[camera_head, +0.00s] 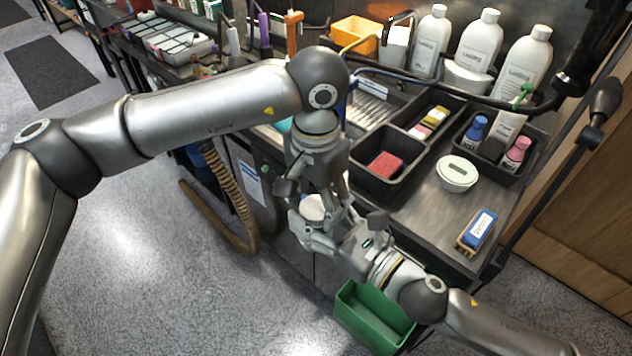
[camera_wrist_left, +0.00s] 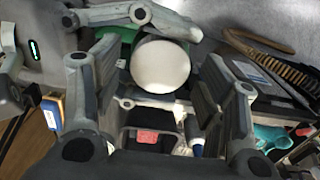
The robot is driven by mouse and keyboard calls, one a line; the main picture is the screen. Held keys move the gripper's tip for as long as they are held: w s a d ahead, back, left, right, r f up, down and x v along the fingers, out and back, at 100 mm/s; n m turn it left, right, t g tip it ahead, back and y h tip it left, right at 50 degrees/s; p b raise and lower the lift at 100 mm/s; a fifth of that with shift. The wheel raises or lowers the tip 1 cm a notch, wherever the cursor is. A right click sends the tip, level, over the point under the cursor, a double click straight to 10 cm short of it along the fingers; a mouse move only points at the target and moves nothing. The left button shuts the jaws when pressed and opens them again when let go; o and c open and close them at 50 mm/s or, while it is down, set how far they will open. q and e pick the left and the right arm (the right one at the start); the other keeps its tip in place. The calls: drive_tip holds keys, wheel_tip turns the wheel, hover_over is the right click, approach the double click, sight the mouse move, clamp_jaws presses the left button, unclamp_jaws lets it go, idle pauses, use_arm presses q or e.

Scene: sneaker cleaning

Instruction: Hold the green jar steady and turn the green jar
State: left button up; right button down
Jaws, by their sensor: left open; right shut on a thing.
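A jar with a round white lid (camera_head: 312,207) is held up in front of the counter; the lid faces the left wrist camera (camera_wrist_left: 160,66). Its side is mostly hidden, so I cannot tell that it is green. My right gripper (camera_head: 322,230) reaches in from the lower right and is shut on the jar; its fingers also show around the jar in the left wrist view. My left gripper (camera_head: 325,200) points down over the jar. Its two fingers stand wide apart on either side of the lid in the left wrist view, with gaps, not closed on it.
A green bin (camera_head: 370,318) stands below my right gripper. The counter holds black trays with a red sponge (camera_head: 384,164), a white tub (camera_head: 457,173), a blue-and-wood brush (camera_head: 477,229) and several white bottles (camera_head: 480,42). A ribbed brown hose (camera_head: 225,190) hangs at the left.

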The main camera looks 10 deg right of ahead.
use_arm(q)
drive_tip(key=shift+f, duration=0.45)
drive_tip(key=c, duration=1)
drive_tip(key=o, duration=1)
drive_tip(key=shift+o, duration=0.2)
drive_tip(key=shift+r, duration=2.25)
